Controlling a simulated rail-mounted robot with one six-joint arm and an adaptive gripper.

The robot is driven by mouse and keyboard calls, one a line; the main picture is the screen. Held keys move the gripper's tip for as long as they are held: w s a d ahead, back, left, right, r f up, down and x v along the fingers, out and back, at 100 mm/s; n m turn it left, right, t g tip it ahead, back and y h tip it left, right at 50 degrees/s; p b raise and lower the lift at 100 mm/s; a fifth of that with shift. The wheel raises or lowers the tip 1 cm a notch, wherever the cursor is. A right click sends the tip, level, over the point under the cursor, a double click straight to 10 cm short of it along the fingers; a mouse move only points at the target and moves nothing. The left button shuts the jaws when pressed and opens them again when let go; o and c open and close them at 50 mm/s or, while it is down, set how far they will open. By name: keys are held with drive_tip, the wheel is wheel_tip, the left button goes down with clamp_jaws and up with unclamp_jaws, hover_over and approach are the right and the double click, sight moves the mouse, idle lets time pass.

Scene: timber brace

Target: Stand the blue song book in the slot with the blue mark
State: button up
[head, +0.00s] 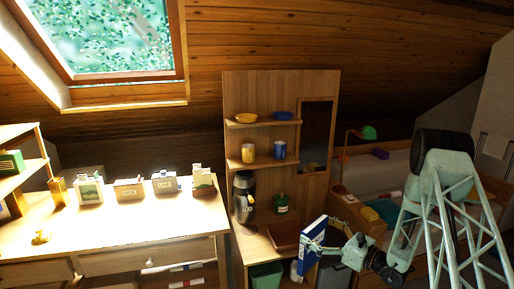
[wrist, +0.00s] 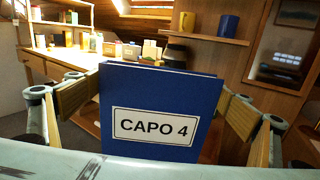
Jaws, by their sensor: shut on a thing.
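The blue song book (wrist: 165,85), with a white label reading CAPO 4, stands upright between the wood-padded fingers of my gripper (wrist: 160,108) in the wrist view. In the head view the book (head: 312,243) is held up at the right front of the wooden cabinet, slightly tilted, with my gripper (head: 325,246) shut on it. I cannot make out a slot with a blue mark for certain. Small blue and red marks (head: 186,267) show under the desk's right end, too small to tell what they are.
The bright desk (head: 110,225) at left carries several small boxes. A green bin (head: 266,276) stands low in front. A bed-like bench lies behind my arm.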

drive_tip(key=s+a+n+g+y, duration=0.2)
drive_tip(key=s+a, duration=0.1)
drive_tip(key=s, duration=1.1)
drive_tip(key=shift+a+f, duration=0.25)
drive_tip(key=shift+f, duration=0.1)
drive_tip(key=shift+w+a, duration=0.1)
drive_tip(key=shift+a, duration=0.05)
drive_tip(key=shift+m+t+h, duration=2.5)
drive_tip(key=shift+m+h, duration=0.1)
drive_tip(key=shift+h, duration=0.4)
drive_tip(key=shift+d, duration=0.2)
